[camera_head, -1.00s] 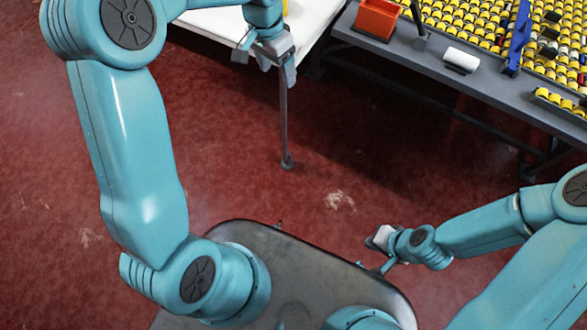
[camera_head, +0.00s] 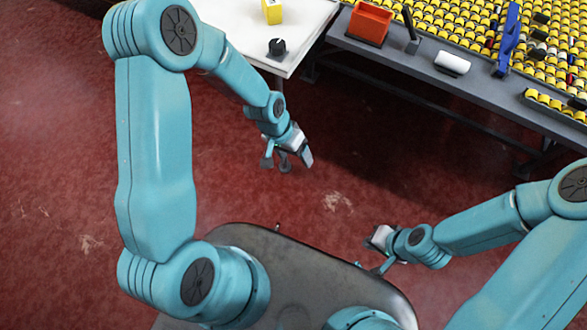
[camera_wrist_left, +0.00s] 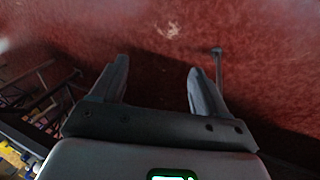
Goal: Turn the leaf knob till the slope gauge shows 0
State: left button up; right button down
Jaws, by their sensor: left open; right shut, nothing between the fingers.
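A black knob (camera_head: 277,47) stands near the front corner of the white leaf table (camera_head: 225,29). Behind it on the table is a small yellow box (camera_head: 272,12) with a dark mark on its face; it may be the slope gauge, but the mark is too small to read. My left gripper (camera_head: 287,161) is open and empty, over the red floor in front of the table and apart from the knob. In the left wrist view its two fingers (camera_wrist_left: 158,85) are spread with only floor between them. My right gripper (camera_head: 377,250) is shut and empty, low at the right.
A grey bench (camera_head: 400,54) at the upper right holds an orange bin (camera_head: 370,22), a white roll (camera_head: 453,62), a blue tool (camera_head: 510,38) and many yellow spools. Red floor (camera_head: 370,170) lies open between the bench and my body. A table leg (camera_wrist_left: 218,70) shows in the left wrist view.

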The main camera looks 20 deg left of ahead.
pick_arm(q)
jog(key=shift+n, duration=0.5)
jog(key=shift+s+d+f, duration=0.25)
jog(key=shift+s+f, duration=0.15)
jog(key=shift+s, duration=0.25)
jog(key=shift+s+d+f, duration=0.25)
jog(key=shift+s+f, duration=0.1)
jog(key=shift+s, duration=0.25)
jog(key=shift+s+d+f, duration=0.25)
jog(key=shift+s+f, duration=0.15)
jog(key=shift+s, duration=0.25)
jog(key=s+d+f+n, duration=0.2)
jog(key=s+f, duration=0.1)
jog(key=s, duration=0.5)
jog(key=shift+s, duration=0.35)
jog(key=shift+a, duration=0.1)
